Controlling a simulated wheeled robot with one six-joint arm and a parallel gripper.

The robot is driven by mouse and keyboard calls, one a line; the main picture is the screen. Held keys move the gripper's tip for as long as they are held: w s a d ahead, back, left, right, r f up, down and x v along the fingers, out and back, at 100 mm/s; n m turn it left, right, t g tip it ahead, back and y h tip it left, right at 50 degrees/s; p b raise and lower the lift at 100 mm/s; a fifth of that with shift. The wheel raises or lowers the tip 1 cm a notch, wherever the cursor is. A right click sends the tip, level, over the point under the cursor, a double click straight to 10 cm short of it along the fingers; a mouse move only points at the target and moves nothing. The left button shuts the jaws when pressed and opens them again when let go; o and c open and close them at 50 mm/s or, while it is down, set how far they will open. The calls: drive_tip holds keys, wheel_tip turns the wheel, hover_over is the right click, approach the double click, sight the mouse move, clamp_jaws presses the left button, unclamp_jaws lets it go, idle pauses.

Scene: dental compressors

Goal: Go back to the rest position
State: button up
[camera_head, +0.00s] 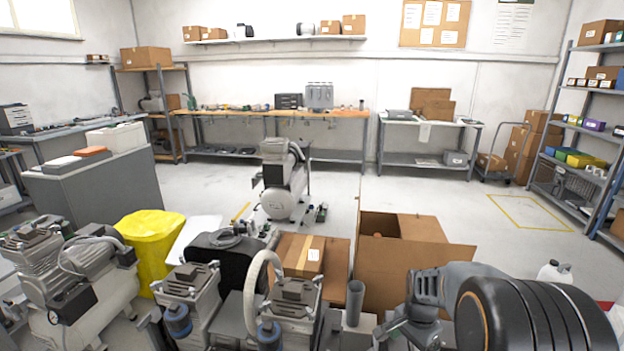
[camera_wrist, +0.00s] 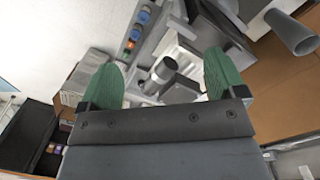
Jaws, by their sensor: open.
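My gripper (camera_wrist: 160,78) shows in the wrist view with its two green fingertips apart, and I see nothing held between them. Beyond the fingertips are a grey metal cylinder and grey machine parts (camera_wrist: 165,70); I cannot tell whether the fingers touch them. In the head view my arm reaches in at the lower right, and my gripper (camera_head: 395,326) is at the bottom edge, near a grey upright tube (camera_head: 354,302). The fingertips are hard to make out there.
Compressors (camera_head: 75,285) and machine units (camera_head: 190,290) crowd the front. An open cardboard box (camera_head: 410,265) stands close behind my gripper. Workbenches and shelves line the walls.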

drive_tip(key=s+a+r+n+t+p, duration=0.1)
drive_tip(key=s+r+n+p, duration=0.3)
drive_tip(key=r, duration=0.4)
drive_tip(key=s+a+r+n+t+p, duration=0.2)
drive_tip(key=s+a+r+n+p, duration=0.2)
drive_tip(key=r, duration=0.5)
drive_tip(key=s+a+r+n+t+p, duration=0.1)
drive_tip(key=s+a+r+n+p, duration=0.2)
drive_tip(key=r, duration=0.5)
drive_tip(key=shift+s+a+r+n+p, duration=0.15)
drive_tip(key=shift+s+r+n+p, duration=0.35)
drive_tip(key=shift+p, duration=0.35)
drive_tip(key=shift+f, duration=0.1)
